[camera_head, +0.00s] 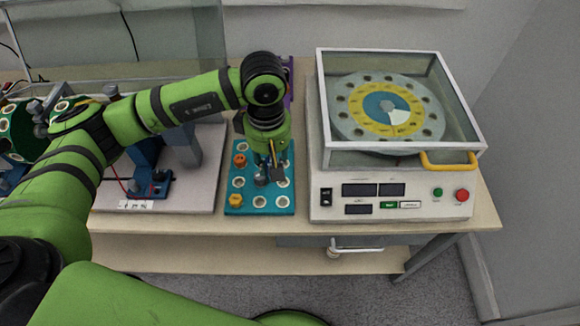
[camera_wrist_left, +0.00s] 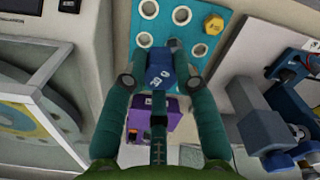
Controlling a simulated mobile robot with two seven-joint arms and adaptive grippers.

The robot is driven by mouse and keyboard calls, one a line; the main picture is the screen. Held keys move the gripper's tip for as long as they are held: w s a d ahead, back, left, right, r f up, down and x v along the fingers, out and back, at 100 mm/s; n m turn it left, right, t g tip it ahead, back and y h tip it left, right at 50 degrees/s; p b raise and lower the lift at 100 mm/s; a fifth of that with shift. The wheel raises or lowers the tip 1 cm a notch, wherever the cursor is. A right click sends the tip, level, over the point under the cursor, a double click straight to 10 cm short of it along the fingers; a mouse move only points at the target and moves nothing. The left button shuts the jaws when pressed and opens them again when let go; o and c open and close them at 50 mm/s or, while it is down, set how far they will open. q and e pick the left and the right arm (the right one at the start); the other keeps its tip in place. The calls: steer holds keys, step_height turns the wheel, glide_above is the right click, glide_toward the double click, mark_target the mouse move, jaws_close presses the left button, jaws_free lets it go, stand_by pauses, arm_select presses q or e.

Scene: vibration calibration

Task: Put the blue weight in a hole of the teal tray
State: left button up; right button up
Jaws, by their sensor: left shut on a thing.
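The teal tray (camera_head: 269,210) with several light-rimmed holes lies on the table; it also shows in the left wrist view (camera_wrist_left: 166,22). My left gripper (camera_head: 268,178) reaches down over the tray's middle. In the left wrist view my left gripper (camera_wrist_left: 160,79) is shut on the blue weight (camera_wrist_left: 160,70), one finger on each side. The weight overlaps the tray in that view. I cannot tell whether it touches the tray or a hole. In the head view the gripper mostly hides the weight. My right gripper is not in view.
An orange weight (camera_head: 239,160) and a yellow one (camera_head: 236,200) stand at the tray's left side. A calibration machine (camera_head: 392,200) with a glass-covered disc (camera_head: 390,108) stands to the right. A blue device (camera_head: 150,186) on a pale base is to the left. A purple object (camera_wrist_left: 155,112) lies behind the tray.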

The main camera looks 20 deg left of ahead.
arm_select(q)
steer(key=f+n, duration=0.3)
steer(key=n, duration=0.2)
steer(key=d+f+n, duration=0.1)
steer(key=f+n, duration=0.3)
steer(key=n, duration=0.1)
steer(key=d+f+n, duration=0.1)
steer(key=f+n, duration=0.3)
steer(key=n, duration=0.2)
steer(key=shift+f, duration=0.3)
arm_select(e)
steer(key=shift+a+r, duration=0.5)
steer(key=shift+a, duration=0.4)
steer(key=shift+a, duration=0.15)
arm_select(q)
steer(key=shift+f+b, duration=1.2)
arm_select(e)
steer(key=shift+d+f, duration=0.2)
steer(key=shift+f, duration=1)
arm_select(q)
steer(key=o, duration=1)
